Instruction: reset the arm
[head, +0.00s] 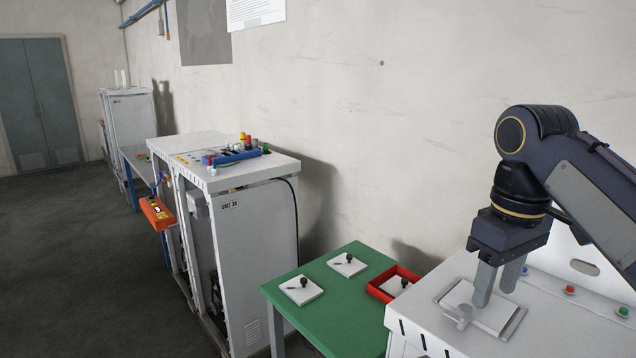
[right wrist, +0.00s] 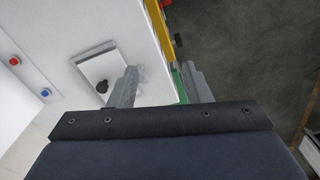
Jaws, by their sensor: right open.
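My right gripper (head: 497,288) is open and empty, its two grey fingers pointing down over the white dispenser unit (head: 560,310) at the right. Below it, a white plate (head: 484,312) lies in a grey-rimmed recess on the unit's top. In the head view a light knob (head: 463,316) shows at the plate's near edge. In the right wrist view the fingers (right wrist: 160,86) are spread apart with nothing between them, and the plate (right wrist: 98,66) with a dark knob is left of them. My left gripper is in neither view.
A green table (head: 325,312) stands left of the unit. It bears two white plates with black knobs (head: 301,290) (head: 347,264) and a red tray (head: 393,284) holding another. Farther left is a white cabinet (head: 262,260). The dark floor (head: 80,260) at left is clear.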

